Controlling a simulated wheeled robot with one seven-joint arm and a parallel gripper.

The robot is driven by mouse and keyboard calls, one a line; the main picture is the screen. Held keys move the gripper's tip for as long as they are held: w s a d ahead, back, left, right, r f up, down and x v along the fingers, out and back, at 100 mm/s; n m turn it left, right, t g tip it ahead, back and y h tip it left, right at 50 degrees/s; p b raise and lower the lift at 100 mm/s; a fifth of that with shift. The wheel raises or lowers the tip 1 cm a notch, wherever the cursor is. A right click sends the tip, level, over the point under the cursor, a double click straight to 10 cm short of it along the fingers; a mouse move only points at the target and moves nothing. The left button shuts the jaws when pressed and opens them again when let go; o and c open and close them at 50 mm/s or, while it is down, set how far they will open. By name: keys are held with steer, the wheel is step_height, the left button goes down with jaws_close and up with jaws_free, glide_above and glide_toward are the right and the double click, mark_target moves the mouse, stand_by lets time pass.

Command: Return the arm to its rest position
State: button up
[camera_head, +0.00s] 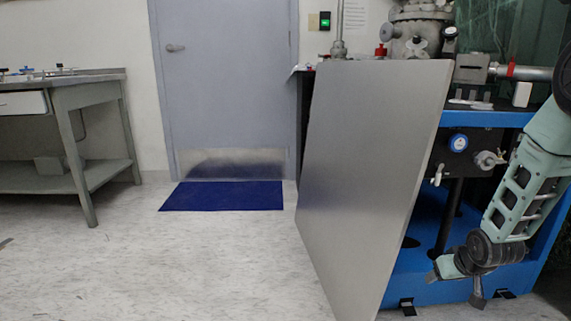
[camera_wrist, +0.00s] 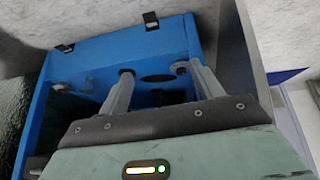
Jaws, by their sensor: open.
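My arm hangs down at the right of the head view, in front of the blue frame of a machine (camera_head: 520,120). My gripper (camera_head: 456,285) is low, close to the frame's bottom part, with its fingers apart. In the wrist view my gripper (camera_wrist: 156,70) shows two grey fingers spread with nothing between them. Beyond them is the inside of the blue frame (camera_wrist: 100,52). I cannot tell whether the fingers touch the frame.
A large grey panel (camera_head: 372,165) stands upright left of my arm. Valves and a metal vessel (camera_head: 417,35) sit on the machine. A grey door (camera_head: 225,80), a blue mat (camera_head: 222,196) and a workbench (camera_head: 75,100) are further back.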

steer(key=s+a+r+g, duration=0.2)
steer(key=s+a+r, duration=0.2)
steer(key=s+r, duration=0.4)
steer(key=s+a+r+g, duration=0.1)
steer(key=s+a+r, duration=0.4)
steer(key=s, duration=0.6)
steer(key=s+a+r+n+g+y+p, duration=0.15)
steer(key=s+a+r+n+p, duration=0.25)
steer(key=s+a+r, duration=0.4)
steer(key=s+a+r+n+g+p, duration=0.2)
steer(key=s+a+r+n+p, duration=0.3)
steer(key=a, duration=0.5)
step_height(320, 180, up, 36)
steer(key=m+p, duration=0.1)
steer(key=p, duration=3.5)
steer(key=shift+s+d+m, duration=0.2)
steer(key=shift+s+m, duration=0.05)
steer(key=shift+m, duration=0.05)
steer(key=shift+f, duration=0.1)
